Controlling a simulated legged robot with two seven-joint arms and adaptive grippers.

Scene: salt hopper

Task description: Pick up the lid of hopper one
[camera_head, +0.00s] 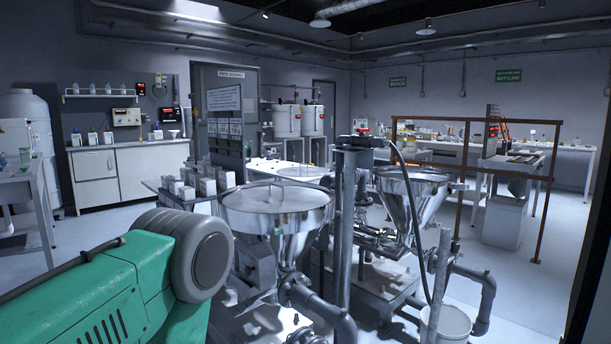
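A steel hopper (310,243) stands in the middle foreground, with a flat round pale lid (255,198) lying across its top. A small upright piece shows near the lid's front edge. A second, cone-shaped steel hopper (398,206) stands to its right; I cannot tell whether its top is covered. No readable number marks either hopper, so I cannot tell which is hopper one. My green arm reaches in from the lower left, with its grey joint close to the left side of the near hopper. Neither gripper is in view.
A vertical post (342,230) and pipes stand between the hoppers. A white bucket (447,325) sits at the lower right. Several small white boxes (205,183) lie on a table behind the near hopper. A brown rail frame (465,165) stands at right. Floor at far right is clear.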

